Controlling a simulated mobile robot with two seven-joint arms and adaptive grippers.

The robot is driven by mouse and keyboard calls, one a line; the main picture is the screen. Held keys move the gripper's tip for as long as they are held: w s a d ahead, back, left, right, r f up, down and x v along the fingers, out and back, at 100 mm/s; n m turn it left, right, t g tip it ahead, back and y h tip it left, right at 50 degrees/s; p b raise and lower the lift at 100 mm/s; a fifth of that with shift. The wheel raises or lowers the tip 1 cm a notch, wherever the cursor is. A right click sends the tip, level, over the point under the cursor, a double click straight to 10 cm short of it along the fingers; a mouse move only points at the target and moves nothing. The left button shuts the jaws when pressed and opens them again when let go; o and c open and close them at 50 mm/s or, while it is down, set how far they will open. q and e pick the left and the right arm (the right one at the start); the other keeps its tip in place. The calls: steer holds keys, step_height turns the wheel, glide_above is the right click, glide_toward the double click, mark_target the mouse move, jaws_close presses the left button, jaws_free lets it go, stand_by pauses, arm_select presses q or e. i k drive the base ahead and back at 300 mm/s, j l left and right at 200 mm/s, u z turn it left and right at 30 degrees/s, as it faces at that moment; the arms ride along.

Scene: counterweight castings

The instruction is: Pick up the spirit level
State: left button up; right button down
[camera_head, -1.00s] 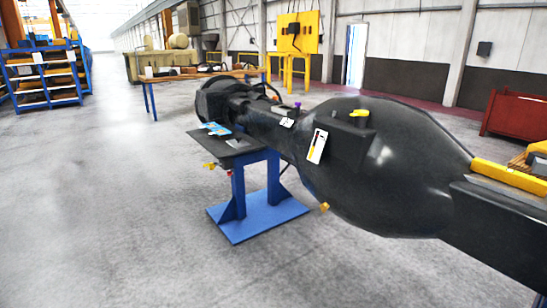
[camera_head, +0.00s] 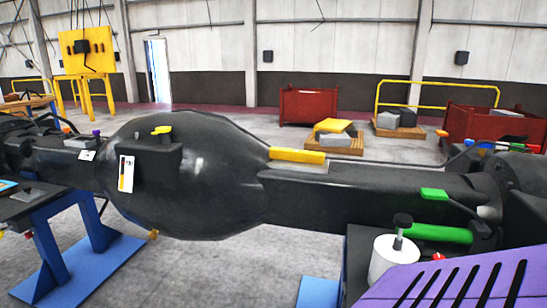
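A long yellow bar (camera_head: 297,155), which looks like the spirit level, lies flat on top of the large black casting (camera_head: 190,190). It sits where the bulging body meets the narrower beam on the right. No vial or marking on it can be made out at this distance. Neither of my grippers is in view.
A purple slotted thing (camera_head: 450,287) and a white cylinder with a black knob (camera_head: 393,258) are at the front right. A green cylinder (camera_head: 438,233) lies behind them. Blue stands (camera_head: 75,245) support the casting. Red bins (camera_head: 315,105) and a pallet (camera_head: 335,142) stand behind.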

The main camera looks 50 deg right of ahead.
mark_target(309, 156)
steer(key=z, duration=1.75)
steer(key=i+j, duration=0.25)
steer(key=i, duration=0.15)
steer(key=i+j, duration=0.25)
steer(key=i, duration=0.15)
